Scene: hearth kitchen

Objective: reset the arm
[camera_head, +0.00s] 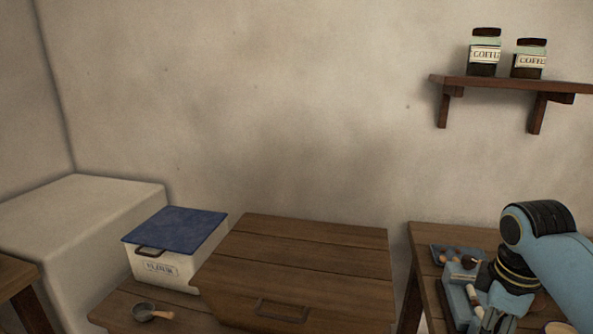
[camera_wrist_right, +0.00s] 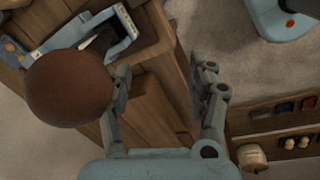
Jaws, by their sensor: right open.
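My right arm, light blue with black joints, comes in from the right in the head view and bends down over the right table (camera_head: 425,243). In the right wrist view my right gripper (camera_wrist_right: 166,76) is open, with nothing between its two grey fingers. A wooden table or cabinet edge lies below and behind the fingers. A large brown rounded object (camera_wrist_right: 70,88) shows beside the left-hand finger; I cannot tell whether they touch. My left gripper is in neither view.
A blue tray (camera_wrist_right: 118,26) with small items lies on the right table. A flour bin (camera_head: 162,265) with a blue lid, a small scoop (camera_head: 146,312) and a wooden chest (camera_head: 300,250) stand left. Two coffee jars (camera_head: 485,52) sit on a wall shelf (camera_head: 500,83). Low shelving (camera_wrist_right: 275,118) shows lower right.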

